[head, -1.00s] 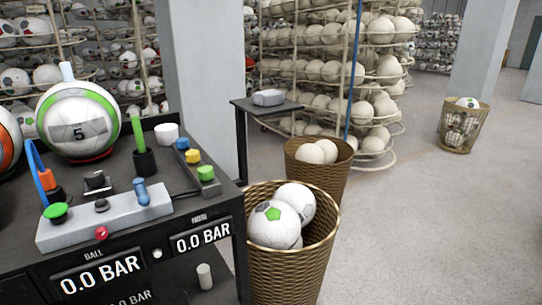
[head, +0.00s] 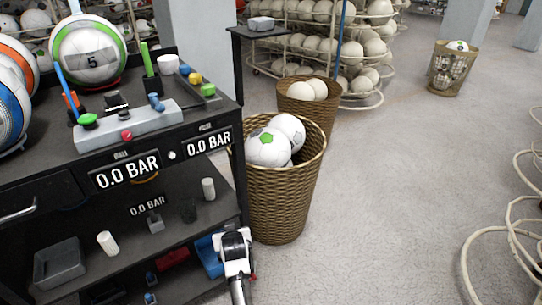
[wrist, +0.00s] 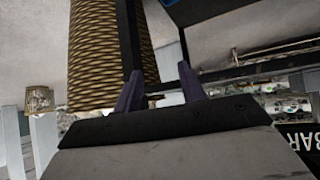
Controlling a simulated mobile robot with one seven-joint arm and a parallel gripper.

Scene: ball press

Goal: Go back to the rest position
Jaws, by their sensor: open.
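My gripper (head: 236,240) shows at the bottom of the head view, low beside the right front corner of the black workbench (head: 200,143) and in front of the near wicker basket (head: 276,205). In the wrist view my gripper's two fingers (wrist: 160,90) stand apart with nothing between them. The basket (wrist: 95,50) and a dark bench leg (wrist: 128,35) show beyond them, seen tilted. In the head view the basket holds white balls, one with a green patch (head: 268,147).
A second basket (head: 310,107) with pale balls stands behind. A farther basket (head: 448,75) stands at the upper right. Pale rings of a rack (head: 490,235) are at the right edge. Open floor (head: 385,180) lies between. The bench's lower shelf holds small items.

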